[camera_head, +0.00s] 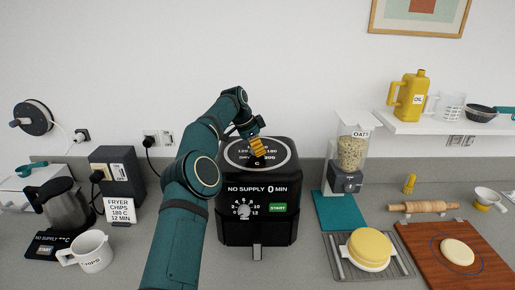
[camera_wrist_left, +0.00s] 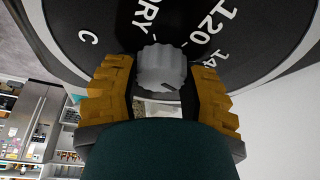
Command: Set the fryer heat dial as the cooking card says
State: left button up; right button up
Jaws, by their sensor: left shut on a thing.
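The black fryer (camera_head: 232,232) stands on the counter in the head view. Its front reads "NO SUPPLY 0 MIN" above a minute dial (camera_head: 243,211) and a green START button (camera_head: 278,208). The cooking card (camera_head: 119,211) reads fryer, chips, 180 C, 12 min. My left gripper (camera_head: 258,151) is over the fryer's round top scale. In the left wrist view its yellow fingers are shut on the grey heat dial (camera_wrist_left: 160,68), one on each side. DRY, 120 and part of another number show around it. I cannot tell which mark the dial points to. My right gripper is out of view.
Left of the fryer are a kettle (camera_head: 63,203), a mug (camera_head: 88,252) and a dark box (camera_head: 115,164) with a plug. An oats dispenser (camera_head: 351,155), a rack (camera_head: 401,262) with a yellow round item and a wooden board (camera_head: 490,272) are on the right.

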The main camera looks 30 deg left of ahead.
pick_arm(q)
jog(key=shift+f+m+g, duration=0.15)
jog(key=shift+m+g, duration=0.15)
jog(key=shift+m, duration=0.3)
dwell(0.3)
jog(key=o, duration=1.1)
jog(key=shift+o, duration=0.5)
jog(key=shift+r+n, duration=0.2)
jog(key=shift+n, duration=0.1)
